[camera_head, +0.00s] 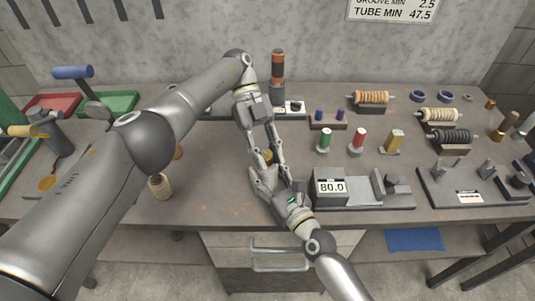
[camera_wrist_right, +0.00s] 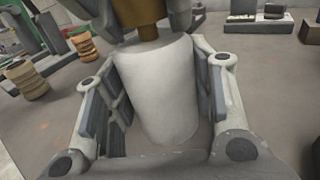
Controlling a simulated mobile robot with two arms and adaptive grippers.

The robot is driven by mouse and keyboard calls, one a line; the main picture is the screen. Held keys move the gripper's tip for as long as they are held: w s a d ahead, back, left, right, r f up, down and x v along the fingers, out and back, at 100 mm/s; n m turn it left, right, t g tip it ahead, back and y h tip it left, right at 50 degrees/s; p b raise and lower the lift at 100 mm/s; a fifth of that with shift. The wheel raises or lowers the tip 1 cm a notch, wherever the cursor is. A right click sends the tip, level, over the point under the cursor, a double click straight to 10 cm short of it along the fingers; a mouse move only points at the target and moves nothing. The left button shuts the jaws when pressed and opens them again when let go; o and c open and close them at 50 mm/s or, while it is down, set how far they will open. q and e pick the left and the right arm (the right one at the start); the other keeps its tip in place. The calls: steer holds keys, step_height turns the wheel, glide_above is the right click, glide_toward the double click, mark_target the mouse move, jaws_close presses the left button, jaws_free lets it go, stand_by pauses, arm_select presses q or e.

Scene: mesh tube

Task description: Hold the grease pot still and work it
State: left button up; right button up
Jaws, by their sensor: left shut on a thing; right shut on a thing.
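The grease pot (camera_wrist_right: 158,88) is a pale cream cylinder, upright in the right wrist view, with a brass-brown top part (camera_wrist_right: 147,32). My right gripper (camera_head: 267,178) reaches in from the lower right and is shut around the pot's body, one finger on each side. My left gripper (camera_head: 270,150) comes down from above and is shut on the brass top; its fingertips also show at the top of the wrist view. In the head view the two grippers hide most of the pot; only a bit of brass (camera_head: 268,156) shows between the fingers.
Right of the grippers stands a gauge block reading 80.0 (camera_head: 330,188). Behind it are green and red spools (camera_head: 357,141) and a brass piece (camera_head: 394,140). The bench (camera_head: 222,192) near the front edge is bare.

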mark_target(267, 155)
arm_select(q)
steer(key=shift+f, duration=0.1)
stand_by(0.4)
steer(key=o, duration=1.1)
steer(key=shift+c, duration=0.2)
step_height(267, 155, up, 10)
steer(key=shift+r, duration=0.1)
